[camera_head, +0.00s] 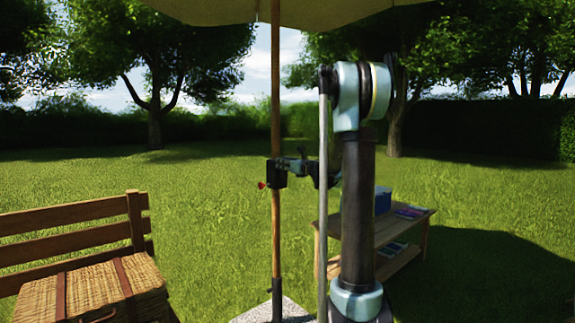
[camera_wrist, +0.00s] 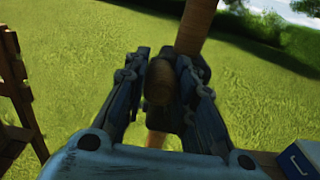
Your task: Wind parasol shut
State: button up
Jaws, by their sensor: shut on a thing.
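The parasol's beige canopy (camera_head: 290,8) spreads open across the top of the head view. Its wooden pole (camera_head: 276,90) stands upright and also shows, tilted, in the wrist view (camera_wrist: 196,25). A dark crank housing (camera_head: 276,173) sits on the pole, with a small red part (camera_head: 262,185) at its left. My gripper (camera_head: 303,167) reaches the housing from the right. In the wrist view, my gripper (camera_wrist: 160,88) has its fingers on both sides of a brown, rounded crank handle (camera_wrist: 158,82) and is shut on it. The crank's arm is mostly hidden by the fingers.
A wooden bench (camera_head: 75,208) with a wicker basket (camera_head: 95,290) stands at left. A low wooden side table (camera_head: 400,255) with a blue box (camera_head: 382,200) and flat items stands behind my arm. The pole rises from a pale stone base (camera_head: 290,310). Open lawn lies beyond.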

jog(key=shift+a+f, duration=0.5)
jog(key=shift+f, duration=6.4)
jog(key=w+d, duration=0.5)
jog(key=d, duration=0.3)
jog(key=shift+w+d+f, duration=0.2)
jog(key=shift+w+d, duration=0.05)
jog(key=shift+d, duration=0.1)
